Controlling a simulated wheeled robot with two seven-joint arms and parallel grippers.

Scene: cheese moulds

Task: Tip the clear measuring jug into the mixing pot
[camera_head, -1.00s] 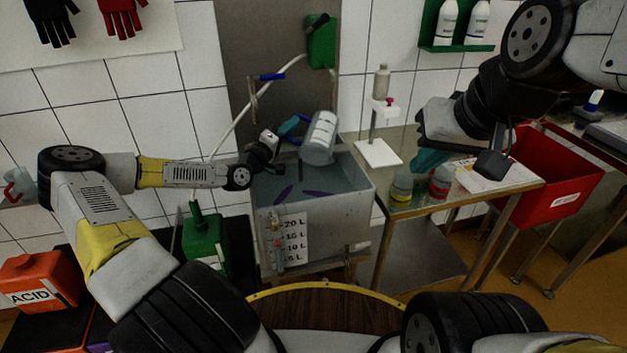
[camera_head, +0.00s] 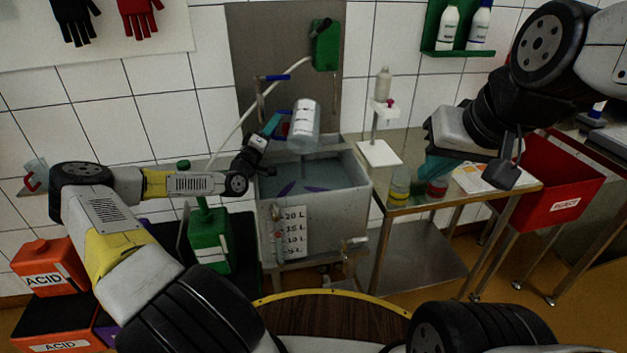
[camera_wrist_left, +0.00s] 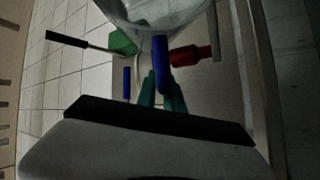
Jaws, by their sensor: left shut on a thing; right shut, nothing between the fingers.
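The clear measuring jug (camera_head: 304,128) hangs in the air above the back of a grey open tank (camera_head: 330,209). The tank has litre marks on its front and may be the mixing pot. My left gripper (camera_head: 274,127) is shut on the jug's blue handle, left of the jug. The jug looks close to upright, leaning a little; I cannot tell what it holds. In the left wrist view the jug (camera_wrist_left: 165,12) is cut off by the top edge, with its blue handle (camera_wrist_left: 161,65) between my teal fingers. My right gripper (camera_head: 434,167) is shut and empty above the side table.
Bluish liquid with purple pieces shows in the tank. The steel side table (camera_head: 408,203) at right holds a yellow-banded bottle (camera_head: 400,186), a red one (camera_head: 437,187) and a white stand (camera_head: 379,152). A green canister (camera_head: 209,240) stands left of the tank, a red reject bin (camera_head: 563,190) far right.

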